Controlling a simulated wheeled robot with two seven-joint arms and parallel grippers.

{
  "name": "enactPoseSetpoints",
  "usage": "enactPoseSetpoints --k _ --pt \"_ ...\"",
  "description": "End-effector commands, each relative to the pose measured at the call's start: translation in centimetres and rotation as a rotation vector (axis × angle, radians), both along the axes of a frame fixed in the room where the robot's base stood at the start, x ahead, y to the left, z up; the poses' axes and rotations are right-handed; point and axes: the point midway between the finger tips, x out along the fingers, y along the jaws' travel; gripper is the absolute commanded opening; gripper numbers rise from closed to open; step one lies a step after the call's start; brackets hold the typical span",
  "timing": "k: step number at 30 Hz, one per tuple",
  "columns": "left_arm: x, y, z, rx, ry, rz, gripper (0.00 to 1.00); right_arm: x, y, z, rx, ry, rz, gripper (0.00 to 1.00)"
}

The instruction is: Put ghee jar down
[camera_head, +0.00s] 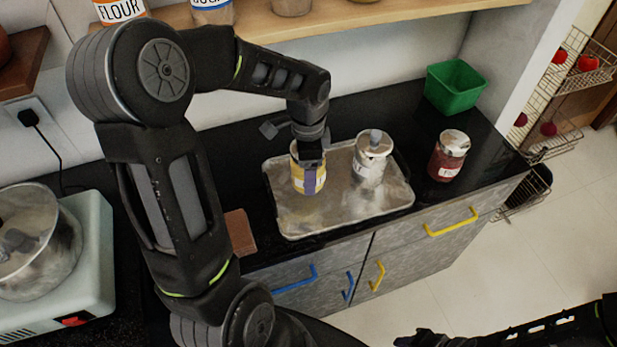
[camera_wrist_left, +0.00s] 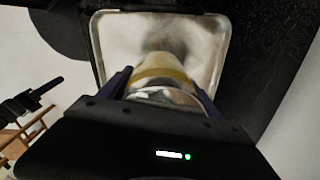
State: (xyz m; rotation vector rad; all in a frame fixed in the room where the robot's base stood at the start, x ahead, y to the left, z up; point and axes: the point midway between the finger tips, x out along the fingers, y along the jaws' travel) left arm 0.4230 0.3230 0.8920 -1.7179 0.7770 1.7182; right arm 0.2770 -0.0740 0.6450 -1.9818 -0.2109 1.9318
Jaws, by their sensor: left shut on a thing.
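The ghee jar (camera_head: 298,177), pale with a yellow label, is upright at the left part of the metal tray (camera_head: 290,222). My left gripper (camera_head: 312,168) is shut around the jar, coming from above. In the left wrist view the jar (camera_wrist_left: 162,80) sits between the two fingers, with the tray (camera_wrist_left: 103,45) beyond it. I cannot tell whether the jar's base touches the tray. The jar's label is partly hidden by a finger. My right gripper (camera_head: 418,338) is at the bottom edge of the head view, away from the counter and apparently empty; its jaw opening is unclear.
A lidded jar (camera_head: 370,165) stands on the tray's right part. A red jar (camera_head: 447,160) and a green bin (camera_head: 456,88) stand on the black counter to the right. A brown block (camera_head: 240,232) lies left of the tray. A shelf (camera_head: 340,22) runs above; a pot (camera_head: 30,240) is far left.

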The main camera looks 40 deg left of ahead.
Motion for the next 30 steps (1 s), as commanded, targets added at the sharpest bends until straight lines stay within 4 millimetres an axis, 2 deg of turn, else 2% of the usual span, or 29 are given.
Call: enactPoseSetpoints --k 5,15,26,27,30 --pt "0.1 0.0 0.0 0.000 -0.001 0.000 0.00 0.0 0.0 0.0 0.000 0.000 0.000 0.36" --pt "0.0 0.0 -3.6 0.001 -0.001 0.000 0.00 0.0 0.0 0.3 -0.001 0.001 -0.001 0.36" --pt "0.0 0.0 -4.0 0.000 -0.001 0.000 0.00 0.0 0.0 0.0 0.000 0.001 0.000 0.36" --pt "0.0 0.0 -4.1 0.000 0.000 0.000 0.74 0.0 0.0 0.0 0.000 0.000 0.000 0.36" --pt "0.0 0.0 -4.0 0.000 0.000 0.000 0.82 0.0 0.0 0.1 0.000 0.000 0.000 0.36"
